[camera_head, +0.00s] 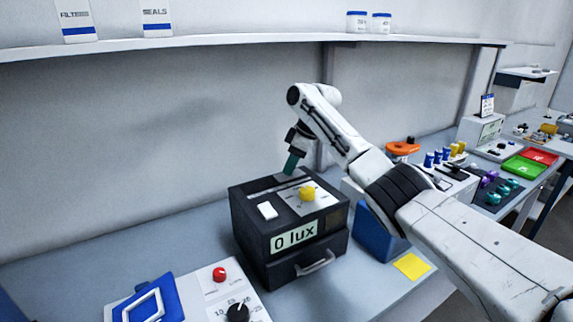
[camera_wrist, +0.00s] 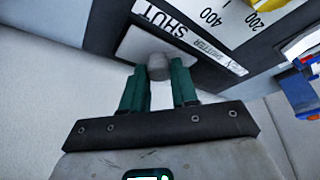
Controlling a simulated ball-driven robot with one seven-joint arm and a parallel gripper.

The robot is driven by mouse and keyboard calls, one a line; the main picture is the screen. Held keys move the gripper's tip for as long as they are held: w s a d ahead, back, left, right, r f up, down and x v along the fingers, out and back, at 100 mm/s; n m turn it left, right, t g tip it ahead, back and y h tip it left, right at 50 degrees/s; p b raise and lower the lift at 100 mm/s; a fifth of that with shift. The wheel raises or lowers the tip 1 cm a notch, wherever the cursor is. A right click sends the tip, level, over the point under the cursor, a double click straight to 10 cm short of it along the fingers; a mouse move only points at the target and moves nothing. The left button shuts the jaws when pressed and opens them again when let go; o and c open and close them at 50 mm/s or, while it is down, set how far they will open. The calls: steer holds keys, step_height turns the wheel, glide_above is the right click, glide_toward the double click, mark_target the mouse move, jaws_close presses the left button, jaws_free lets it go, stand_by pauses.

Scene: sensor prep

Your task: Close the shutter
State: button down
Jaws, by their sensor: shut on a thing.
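The dark instrument box (camera_head: 255,228) stands on the bench, its front display (camera_head: 294,237) reading "0 lux". My gripper (camera_head: 289,170) reaches down to the back of the box's top. In the wrist view, my gripper (camera_wrist: 159,80) has its green fingers on either side of a grey knob (camera_wrist: 158,64), shut on it. The knob stands on a pale shutter plate (camera_wrist: 132,46) beside the printed word "SHUT" (camera_wrist: 160,22) and a "SHUTTER" label (camera_wrist: 200,50). The fingers partly hide the knob and plate.
A yellow knob (camera_head: 307,194) on a scale and a white switch (camera_head: 267,210) sit on the box top. A drawer handle (camera_head: 316,263) juts from its front. A blue bin (camera_head: 380,232) stands close right. A red-button panel (camera_head: 219,274) lies front left. The wall is behind.

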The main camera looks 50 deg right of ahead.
steer(key=shift+d, duration=0.15)
steer(key=c, duration=0.9)
jaws_free()
steer(key=shift+d, duration=0.1)
steer(key=shift+o, duration=0.2)
steer(key=shift+s, duration=0.1)
steer(key=b+v, duration=0.1)
steer(key=v, duration=0.9)
steer(key=shift+r, duration=0.4)
steer(key=shift+s, duration=0.1)
